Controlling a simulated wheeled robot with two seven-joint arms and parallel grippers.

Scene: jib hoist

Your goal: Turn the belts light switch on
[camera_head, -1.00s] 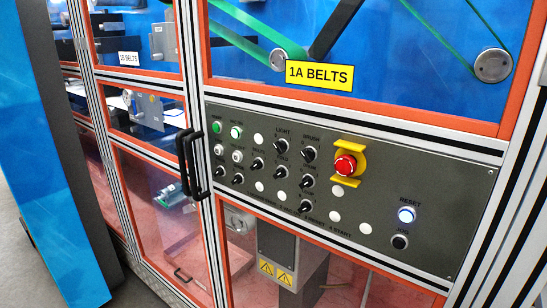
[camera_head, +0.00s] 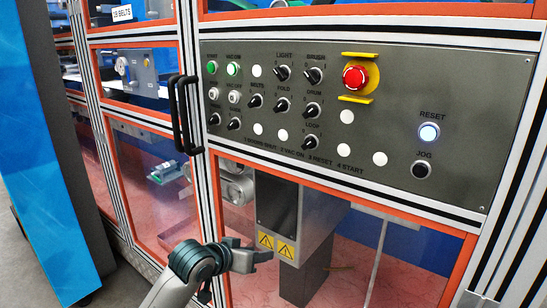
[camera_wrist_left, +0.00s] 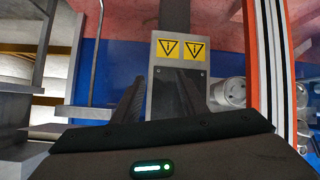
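The control panel (camera_head: 400,110) fills the upper middle of the head view. The black rotary switch labelled LIGHT (camera_head: 283,73) is in its top row, above the FOLD switch (camera_head: 282,104). The LIGHT knob appears tilted off upright; its exact setting is too small to read. My left gripper (camera_head: 256,256) is well below the panel, in front of the box with yellow warning labels. In the left wrist view its two dark fingers (camera_wrist_left: 156,98) stand apart with nothing between them, so it is open. The panel's switches are outside the wrist view. My right gripper is not in view.
A black door handle (camera_head: 181,115) juts out left of the panel. A red emergency stop (camera_head: 355,77) with yellow guards, the BELTS switch (camera_head: 255,101) and a lit RESET button (camera_head: 429,132) share the panel. The space before the panel is clear.

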